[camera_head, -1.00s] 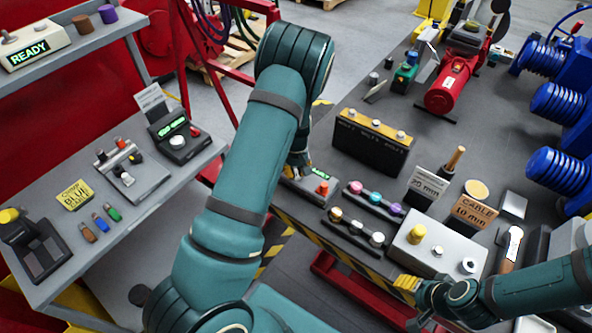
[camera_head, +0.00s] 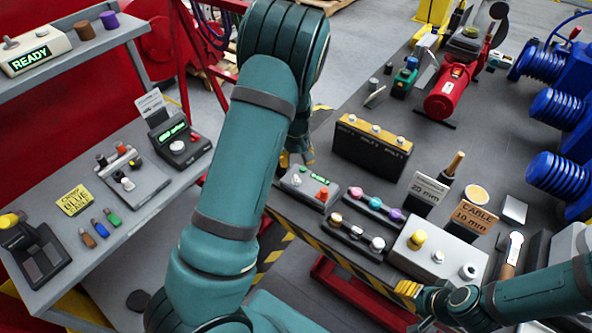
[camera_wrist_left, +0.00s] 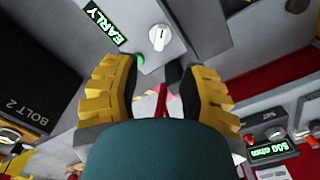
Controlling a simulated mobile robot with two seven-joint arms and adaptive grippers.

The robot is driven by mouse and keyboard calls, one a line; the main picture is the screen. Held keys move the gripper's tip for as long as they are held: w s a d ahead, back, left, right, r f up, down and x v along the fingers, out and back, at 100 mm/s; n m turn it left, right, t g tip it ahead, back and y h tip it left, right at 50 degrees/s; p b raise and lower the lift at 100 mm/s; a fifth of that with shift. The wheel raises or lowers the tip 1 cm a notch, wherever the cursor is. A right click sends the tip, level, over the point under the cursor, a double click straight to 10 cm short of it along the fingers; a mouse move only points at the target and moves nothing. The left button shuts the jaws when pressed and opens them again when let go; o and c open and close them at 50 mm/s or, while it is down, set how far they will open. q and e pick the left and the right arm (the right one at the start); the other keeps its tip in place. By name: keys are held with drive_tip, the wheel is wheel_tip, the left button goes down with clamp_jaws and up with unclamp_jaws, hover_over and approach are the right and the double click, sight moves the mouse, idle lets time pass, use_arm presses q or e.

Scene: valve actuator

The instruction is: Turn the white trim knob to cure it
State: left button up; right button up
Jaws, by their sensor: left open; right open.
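The white trim knob (camera_wrist_left: 160,37) sits on a grey control box (camera_wrist_left: 135,20) with a green display reading EARLY and a green button (camera_wrist_left: 138,60). In the head view the box (camera_head: 322,202) stands at the bench's near left edge, with the white knob (camera_head: 296,180) and a red knob (camera_head: 323,194). My left gripper (camera_wrist_left: 155,75) is open and empty. Its yellow fingers are spread on either side of the knob in the wrist picture, apart from it. In the head view the left gripper (camera_head: 296,160) is just behind the box, partly hidden by my arm. My right gripper (camera_head: 412,292) is at the bench's front edge.
A black bolt box (camera_head: 372,150) stands behind the control box. Racks of coloured knobs (camera_head: 375,207) and a grey box with a yellow knob (camera_head: 440,258) lie to its right. A shelf with a meter (camera_head: 180,140) is at left. The striped bench edge is close.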

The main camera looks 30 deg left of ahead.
use_arm(q)
drive_tip(key=shift+r, duration=2.05)
drive_tip(key=shift+s+f, duration=0.1)
use_arm(e)
drive_tip(key=shift+s, duration=0.1)
